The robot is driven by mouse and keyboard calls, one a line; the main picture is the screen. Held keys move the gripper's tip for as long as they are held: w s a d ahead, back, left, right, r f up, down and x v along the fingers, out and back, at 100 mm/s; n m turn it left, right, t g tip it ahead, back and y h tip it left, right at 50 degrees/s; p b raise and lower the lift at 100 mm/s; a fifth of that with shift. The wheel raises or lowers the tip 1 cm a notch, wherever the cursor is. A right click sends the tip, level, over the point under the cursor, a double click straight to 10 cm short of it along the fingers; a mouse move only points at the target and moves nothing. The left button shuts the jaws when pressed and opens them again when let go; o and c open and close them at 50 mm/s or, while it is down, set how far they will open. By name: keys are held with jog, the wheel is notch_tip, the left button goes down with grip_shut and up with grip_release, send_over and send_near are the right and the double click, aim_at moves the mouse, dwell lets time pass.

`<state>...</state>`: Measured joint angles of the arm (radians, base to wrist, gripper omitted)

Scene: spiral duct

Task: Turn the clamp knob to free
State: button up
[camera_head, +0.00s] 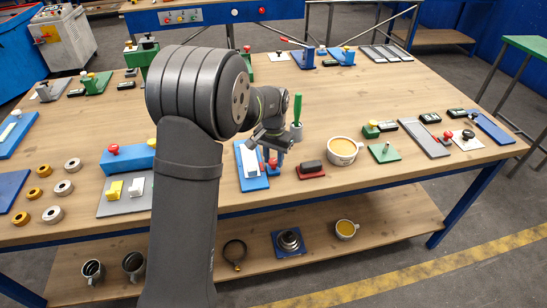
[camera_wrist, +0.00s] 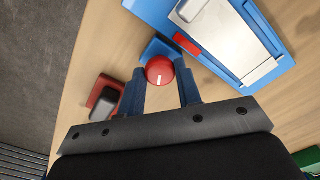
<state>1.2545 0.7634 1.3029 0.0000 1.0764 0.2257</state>
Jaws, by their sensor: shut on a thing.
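The clamp knob (camera_wrist: 160,70) is a round red knob with a short white line on its top. It stands on a blue block (camera_wrist: 157,48), seen in the wrist view. My gripper (camera_wrist: 161,74) has its two dark blue fingers on either side of the knob and is shut on it. In the camera_head view the red knob (camera_head: 272,162) shows just below my gripper (camera_head: 272,150), at the front of the table. The white line is visible, but any free or locked marking is not readable. The knob's lower part is hidden.
A blue plate with a silver piece (camera_wrist: 245,40) lies close beside the knob. A red tray with a dark block (camera_head: 311,168) is on its other side. The table middle is mostly clear.

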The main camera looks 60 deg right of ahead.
aim_at(273, 161)
jog(key=n, duration=0.6)
jog(key=shift+n, duration=0.3)
jog(key=n, duration=0.5)
jog(key=shift+n, duration=0.4)
jog(key=o, duration=1)
jog(key=shift+c, duration=0.2)
notch_tip(273, 161, up, 18)
jog(key=shift+f, duration=0.25)
jog(key=shift+f, duration=0.15)
notch_tip(273, 161, down, 17)
jog(key=shift+f, duration=0.1)
dwell(0.4)
